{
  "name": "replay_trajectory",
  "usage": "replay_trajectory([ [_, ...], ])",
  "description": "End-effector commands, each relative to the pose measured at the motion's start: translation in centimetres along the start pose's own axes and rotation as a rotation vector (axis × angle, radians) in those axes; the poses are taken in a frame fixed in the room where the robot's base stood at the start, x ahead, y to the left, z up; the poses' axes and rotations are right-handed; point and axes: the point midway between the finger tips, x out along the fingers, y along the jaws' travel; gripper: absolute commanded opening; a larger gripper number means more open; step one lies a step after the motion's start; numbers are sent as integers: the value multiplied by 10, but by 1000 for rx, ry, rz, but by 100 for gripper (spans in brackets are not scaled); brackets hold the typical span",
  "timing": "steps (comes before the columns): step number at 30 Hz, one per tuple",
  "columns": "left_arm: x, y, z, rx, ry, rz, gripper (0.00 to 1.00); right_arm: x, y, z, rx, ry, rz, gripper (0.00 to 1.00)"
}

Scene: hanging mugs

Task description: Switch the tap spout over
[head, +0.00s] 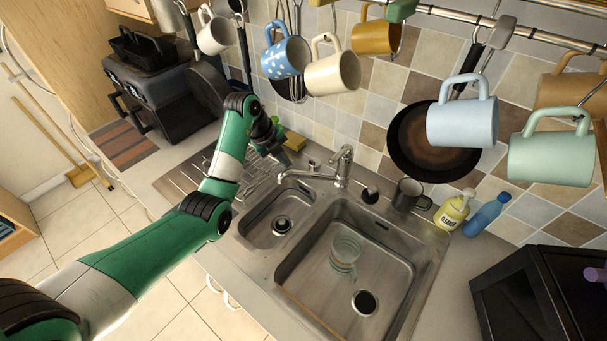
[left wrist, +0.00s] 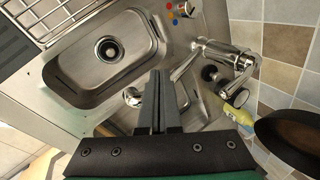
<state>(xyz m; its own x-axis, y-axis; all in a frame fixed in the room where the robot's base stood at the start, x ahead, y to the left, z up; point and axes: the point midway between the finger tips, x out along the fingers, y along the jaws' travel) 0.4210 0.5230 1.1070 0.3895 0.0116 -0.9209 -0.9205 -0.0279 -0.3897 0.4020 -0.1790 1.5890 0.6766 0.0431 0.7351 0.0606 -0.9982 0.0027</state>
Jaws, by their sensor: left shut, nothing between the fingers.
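The chrome tap (head: 342,166) stands behind the sink in the head view. Its spout (head: 303,177) points left, with its tip near the back of the small left basin (head: 262,222). My left gripper (head: 284,157) is just behind and left of the spout, pointing down. In the left wrist view my left gripper (left wrist: 158,88) is shut and empty. The tap (left wrist: 228,55) shows there to its right, and the fingers hide part of the spout (left wrist: 184,67). I cannot tell whether they touch it. My right gripper is not in view.
The large right basin (head: 405,270) holds a glass (head: 345,250). A dark mug (head: 408,194), a yellow soap bottle (head: 453,210) and a blue bottle (head: 486,214) stand right of the tap. A wire rack (head: 235,172) lies on the left drainer. Several mugs and pans hang above.

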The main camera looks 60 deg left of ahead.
Motion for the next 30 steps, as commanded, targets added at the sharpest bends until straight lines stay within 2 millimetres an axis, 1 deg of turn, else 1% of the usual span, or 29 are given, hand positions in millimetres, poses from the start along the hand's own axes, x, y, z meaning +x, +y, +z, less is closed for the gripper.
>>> replay_trajectory([
  [8, -2, -1, 0, 0, 0, 0, 0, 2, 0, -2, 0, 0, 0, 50],
  [16, -24, -10, 0, 1, 0, 0, 0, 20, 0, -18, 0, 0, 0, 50],
  [23, -42, -18, 0, 0, -1, 1, 0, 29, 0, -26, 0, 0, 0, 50],
  [24, -43, -18, 0, 1, -1, 0, 0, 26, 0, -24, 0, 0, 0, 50],
  [30, -55, -24, 0, 1, 0, 0, 0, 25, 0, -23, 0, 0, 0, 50],
])
